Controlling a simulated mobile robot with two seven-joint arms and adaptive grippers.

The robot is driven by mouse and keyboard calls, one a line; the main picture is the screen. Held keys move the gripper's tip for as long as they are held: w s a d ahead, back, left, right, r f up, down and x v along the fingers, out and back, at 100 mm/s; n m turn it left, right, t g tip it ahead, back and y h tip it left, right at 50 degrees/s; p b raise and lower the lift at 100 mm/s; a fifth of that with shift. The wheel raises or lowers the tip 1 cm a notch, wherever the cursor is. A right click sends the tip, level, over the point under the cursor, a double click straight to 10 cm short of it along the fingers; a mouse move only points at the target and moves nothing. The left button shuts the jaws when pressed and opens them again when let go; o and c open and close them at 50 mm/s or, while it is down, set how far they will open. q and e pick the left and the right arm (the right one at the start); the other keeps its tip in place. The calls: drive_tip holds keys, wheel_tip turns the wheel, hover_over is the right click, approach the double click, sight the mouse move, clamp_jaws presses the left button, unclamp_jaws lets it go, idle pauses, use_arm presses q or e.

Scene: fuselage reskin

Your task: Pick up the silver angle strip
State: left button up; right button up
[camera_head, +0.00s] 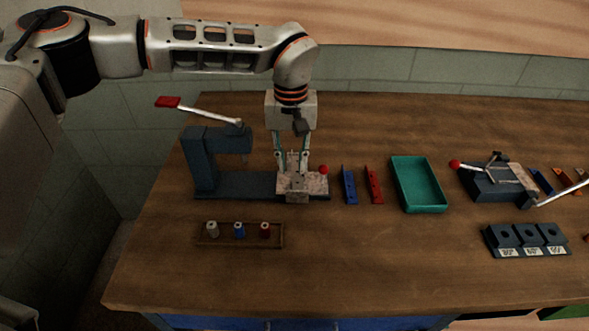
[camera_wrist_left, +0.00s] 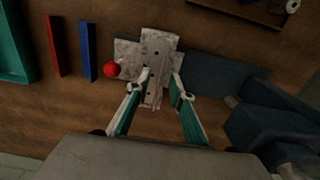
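The silver angle strip (camera_head: 297,190) lies on the mottled pale plate at the right end of the dark blue press-like tool (camera_head: 245,186). In the left wrist view the strip (camera_wrist_left: 158,50) shows as a pale piece with dark holes, running between the fingers. My left gripper (camera_head: 292,163) points down over the strip, and in the wrist view its fingertips (camera_wrist_left: 161,86) stand apart on either side of it. A gap shows beside the strip, so the gripper looks open. My right gripper is not in view.
A red ball knob (camera_head: 323,169) sits close beside the plate. Blue (camera_head: 349,185) and red (camera_head: 373,185) strips and a green tray (camera_head: 418,185) lie to the right. A wooden rack (camera_head: 240,235) holds small cylinders in front. The front middle of the bench is clear.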

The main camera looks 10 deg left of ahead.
use_arm(q)
clamp_jaws()
